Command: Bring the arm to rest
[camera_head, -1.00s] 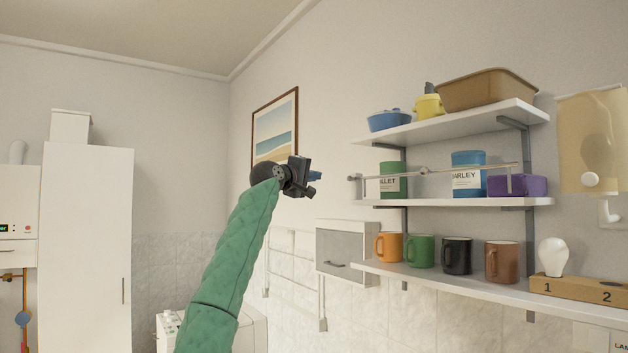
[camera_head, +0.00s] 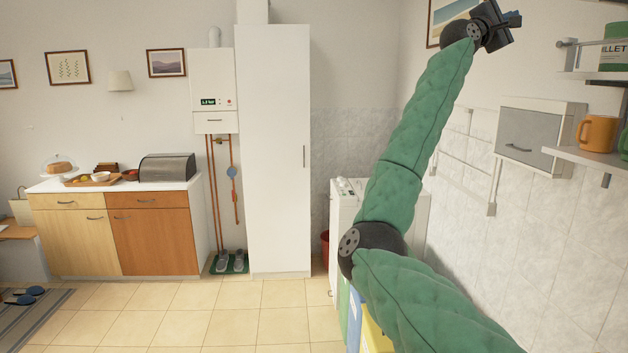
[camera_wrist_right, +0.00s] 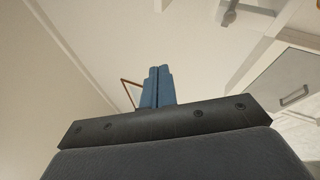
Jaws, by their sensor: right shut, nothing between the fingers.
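My right arm, in a green quilted sleeve, rises from the lower right of the head view. Its right gripper (camera_head: 513,19) is at the top, raised in front of the wall by the framed picture (camera_head: 447,20). In the right wrist view the two blue fingers (camera_wrist_right: 157,87) lie together, shut with nothing between them. My left gripper is not in view.
A small grey-fronted wall cabinet (camera_head: 527,133) and a shelf with an orange mug (camera_head: 597,133) are right of the arm. A white appliance (camera_head: 345,205) stands behind the arm. A tall white cupboard (camera_head: 274,150) and a wooden counter unit (camera_head: 150,235) stand left. The tiled floor (camera_head: 235,310) between is clear.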

